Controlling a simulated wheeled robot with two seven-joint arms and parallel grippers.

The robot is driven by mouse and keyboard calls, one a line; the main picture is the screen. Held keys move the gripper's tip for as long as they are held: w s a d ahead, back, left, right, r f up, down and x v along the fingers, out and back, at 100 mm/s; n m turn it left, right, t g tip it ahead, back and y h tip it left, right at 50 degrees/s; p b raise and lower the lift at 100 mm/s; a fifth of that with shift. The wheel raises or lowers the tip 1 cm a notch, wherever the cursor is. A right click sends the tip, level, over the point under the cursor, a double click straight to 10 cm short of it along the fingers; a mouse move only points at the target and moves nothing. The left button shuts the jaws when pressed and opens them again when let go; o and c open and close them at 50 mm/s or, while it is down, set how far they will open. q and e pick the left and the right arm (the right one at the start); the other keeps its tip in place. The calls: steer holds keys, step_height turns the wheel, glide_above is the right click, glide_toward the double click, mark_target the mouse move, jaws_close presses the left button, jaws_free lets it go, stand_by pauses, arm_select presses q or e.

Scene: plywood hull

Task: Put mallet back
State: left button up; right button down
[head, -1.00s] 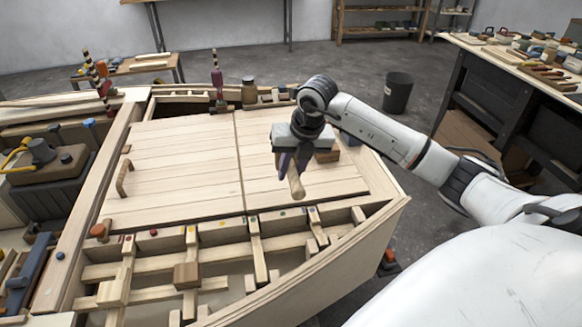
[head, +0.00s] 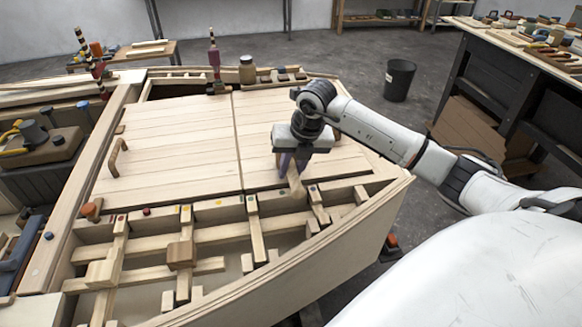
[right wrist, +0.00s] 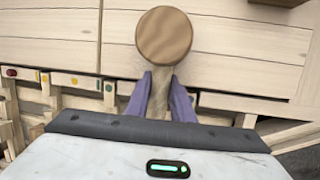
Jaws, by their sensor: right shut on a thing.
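My right gripper (head: 289,168) is above the front part of the right deck panel (head: 335,165), close to the row of slots along its front edge. Its purple fingers are shut on the handle of a wooden mallet (head: 295,178). In the right wrist view the fingers (right wrist: 161,95) clasp the pale handle, and the round brown mallet head (right wrist: 164,36) is beyond the fingertips. In the head view the mallet head is mostly hidden behind the gripper. My left gripper is not in view.
Open framing with pale beams (head: 257,240) and a brown wooden block (head: 182,254) lies in front of the deck. A dark bottle (head: 247,70) and small blocks stand along the back edge. The left deck panel (head: 180,150) is clear except for its handle.

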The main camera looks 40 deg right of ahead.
steer(key=shift+f, duration=0.1)
stand_by(0.5)
steer(key=c, duration=1.5)
jaws_free()
steer(key=shift+o, duration=0.2)
steer(key=shift+f, duration=0.1)
steer(key=v, duration=1)
steer(key=shift+r+b, duration=0.25)
steer(key=shift+b, duration=0.05)
